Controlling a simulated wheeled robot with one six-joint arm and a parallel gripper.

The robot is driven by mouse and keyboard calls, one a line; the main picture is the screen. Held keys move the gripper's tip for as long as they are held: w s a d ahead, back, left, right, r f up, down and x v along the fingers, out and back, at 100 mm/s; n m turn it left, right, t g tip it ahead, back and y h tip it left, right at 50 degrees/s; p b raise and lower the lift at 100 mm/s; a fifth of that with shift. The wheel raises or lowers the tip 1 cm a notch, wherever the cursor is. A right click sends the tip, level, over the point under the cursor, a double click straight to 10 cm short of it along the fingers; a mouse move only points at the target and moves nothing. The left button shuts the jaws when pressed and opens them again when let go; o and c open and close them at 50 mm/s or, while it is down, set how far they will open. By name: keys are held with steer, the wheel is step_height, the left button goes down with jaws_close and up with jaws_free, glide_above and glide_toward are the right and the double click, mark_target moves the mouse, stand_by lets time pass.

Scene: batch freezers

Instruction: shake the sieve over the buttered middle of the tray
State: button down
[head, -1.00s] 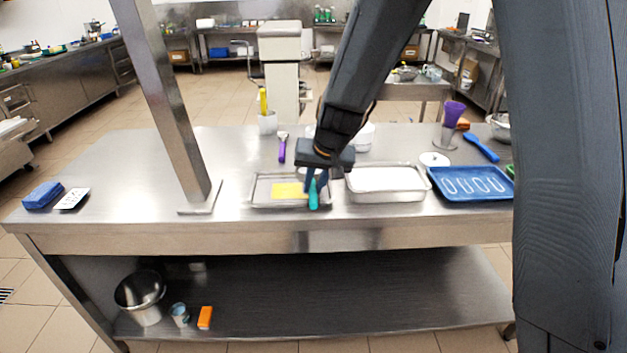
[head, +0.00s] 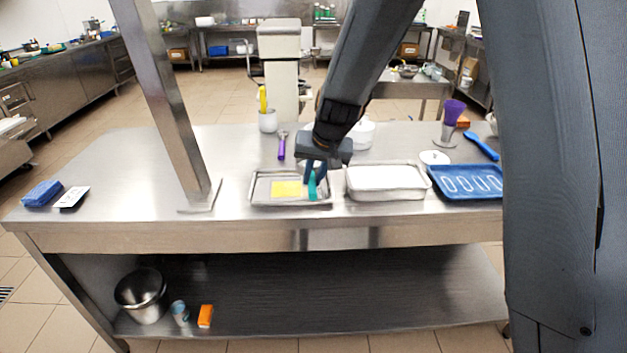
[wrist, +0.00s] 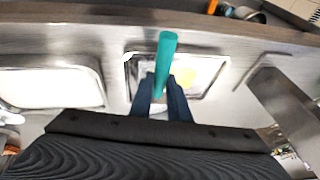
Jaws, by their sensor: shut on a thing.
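The grey metal tray (head: 262,203) lies on the steel table, with a yellow buttered patch (head: 286,189) in its middle. It also shows in the wrist view (wrist: 226,72). My gripper (head: 314,172) is over the tray's right part and is shut on a teal handle (head: 312,190), which I take as the sieve's. In the wrist view my two dark fingers (wrist: 161,97) close around this teal handle (wrist: 166,55). The sieve's mesh is hidden behind my gripper, so I cannot tell exactly what it is over. The yellow patch is just left of the handle.
A metal pan with white contents (head: 386,195) stands close to the tray's right. A blue tray (head: 470,196) lies further right. A steel post (head: 170,110) rises left of the tray. A purple-handled tool (head: 282,148) lies behind it. The table's left part is mostly clear.

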mark_target(313, 184)
steer(key=shift+w, duration=0.3)
steer(key=shift+s, duration=1.8)
steer(key=w+a+p, duration=0.1)
steer(key=a+p, duration=0.1)
steer(key=w+a+p, duration=0.1)
steer(key=a+p, duration=0.1)
steer(key=w+a+p, duration=0.1)
steer(key=a, duration=0.1)
steer(key=shift+w+p, duration=0.4)
steer(key=shift+s, duration=1.8)
stand_by(1.9)
